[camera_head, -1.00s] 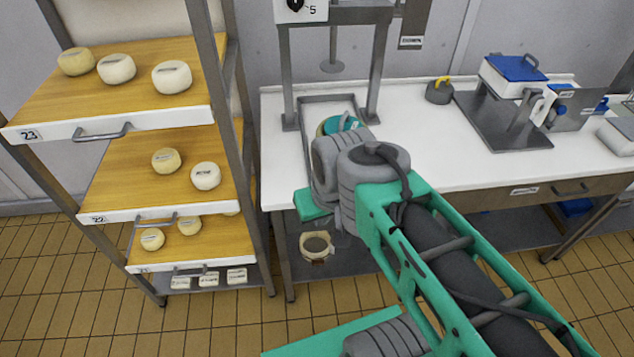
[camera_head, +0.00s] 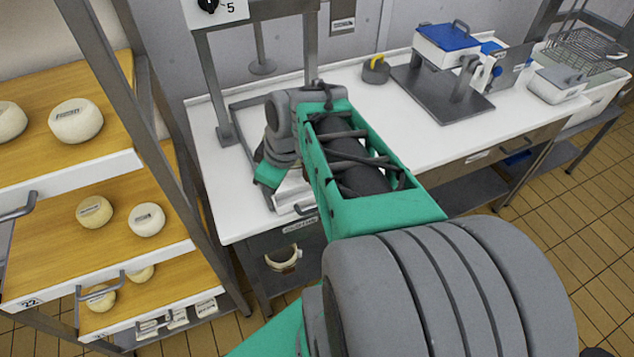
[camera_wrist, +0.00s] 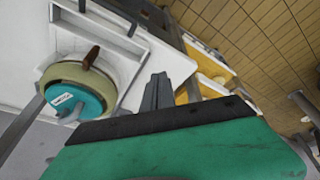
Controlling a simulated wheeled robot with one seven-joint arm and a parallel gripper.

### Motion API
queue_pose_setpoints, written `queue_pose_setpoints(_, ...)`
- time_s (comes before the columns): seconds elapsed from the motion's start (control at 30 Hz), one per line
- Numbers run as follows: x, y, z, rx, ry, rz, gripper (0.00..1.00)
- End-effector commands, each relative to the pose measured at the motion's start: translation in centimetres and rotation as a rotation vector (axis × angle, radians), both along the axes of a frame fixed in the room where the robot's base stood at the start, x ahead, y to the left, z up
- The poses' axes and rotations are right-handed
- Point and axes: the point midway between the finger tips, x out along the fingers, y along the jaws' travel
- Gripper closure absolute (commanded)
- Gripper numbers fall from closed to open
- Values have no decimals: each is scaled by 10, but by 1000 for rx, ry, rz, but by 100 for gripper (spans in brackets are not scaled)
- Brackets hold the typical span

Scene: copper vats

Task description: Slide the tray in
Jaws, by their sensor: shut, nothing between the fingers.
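A white tray (camera_wrist: 118,58) with a raised rim shows at the upper left of the wrist view. A round cheese mould with a teal lid (camera_wrist: 75,100) stands on or beside its surface. In the head view a pale tray front (camera_head: 292,193) with a small handle shows at the white worktable's front edge, below the press; my arm covers much of it. My gripper (camera_wrist: 158,82) is shut and empty, its fingers pointing towards the tray in the wrist view. I cannot tell whether they touch it. In the head view the fingers are hidden behind my arm.
A rack with wooden shelves of cheeses (camera_head: 75,120) stands at left, close to my arm. The press frame (camera_head: 213,85) rises on the worktable (camera_head: 210,170). A blue-lidded box (camera_head: 448,42) and a dark weight (camera_head: 376,70) stand further right. Open tiled floor lies at right.

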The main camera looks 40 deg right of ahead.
Motion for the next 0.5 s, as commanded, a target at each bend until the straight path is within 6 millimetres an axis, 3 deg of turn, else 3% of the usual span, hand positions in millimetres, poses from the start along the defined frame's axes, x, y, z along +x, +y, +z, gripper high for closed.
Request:
queue_pose_setpoints(0.03,-1,-29,-13,7,-16,70,100)
queue_pose_setpoints(0.1,-5,-63,-24,1,-72,209,100)
queue_pose_setpoints(0.23,-23,-119,-38,-41,-219,426,100)
queue_pose_setpoints(0.4,-47,-160,-44,-129,-363,578,100)
queue_pose_setpoints(0.5,-50,-165,-46,-152,-392,611,100)
